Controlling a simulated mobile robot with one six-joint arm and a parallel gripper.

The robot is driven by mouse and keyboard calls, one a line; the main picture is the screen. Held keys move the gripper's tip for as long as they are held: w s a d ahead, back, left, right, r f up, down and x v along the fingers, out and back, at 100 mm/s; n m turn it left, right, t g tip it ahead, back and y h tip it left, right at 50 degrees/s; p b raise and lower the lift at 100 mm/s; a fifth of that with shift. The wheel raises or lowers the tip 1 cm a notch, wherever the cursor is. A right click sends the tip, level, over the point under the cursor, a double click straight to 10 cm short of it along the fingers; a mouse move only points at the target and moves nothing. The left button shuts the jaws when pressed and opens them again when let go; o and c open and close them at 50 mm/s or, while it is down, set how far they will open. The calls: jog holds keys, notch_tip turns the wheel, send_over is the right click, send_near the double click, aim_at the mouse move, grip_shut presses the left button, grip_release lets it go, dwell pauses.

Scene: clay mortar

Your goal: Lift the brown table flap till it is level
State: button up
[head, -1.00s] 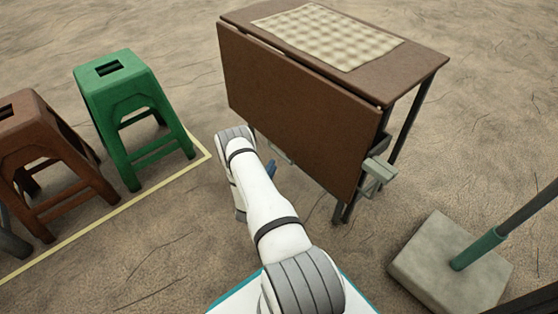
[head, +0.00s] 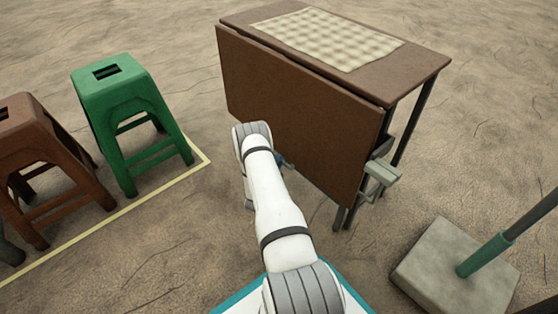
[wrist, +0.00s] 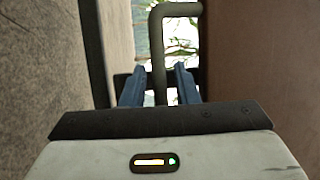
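The brown table flap (head: 300,110) hangs steeply down from the near long edge of the brown table (head: 415,70). In the wrist view, a brown surface on the right (wrist: 260,60) looks like the flap. My gripper's blue finger (head: 285,162) shows only in part beside the flap's lower edge in the head view; my arm hides the rest. In the wrist view my gripper (wrist: 159,85) is open, its fingers apart. A grey bent bar (wrist: 158,50), apparently a handle, shows between the fingers, with gaps on both sides. Whether it lies fully within their reach is unclear.
A grey-green bracket (head: 380,175) sticks out at the flap's right end. A checked cloth (head: 328,38) lies on the tabletop. A green stool (head: 130,115) and a brown stool (head: 35,150) stand left. A square stone base with a pole (head: 450,268) stands at the right.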

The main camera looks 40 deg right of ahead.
grip_shut()
jog(key=shift+s+a, duration=0.1)
jog(key=shift+a, duration=0.05)
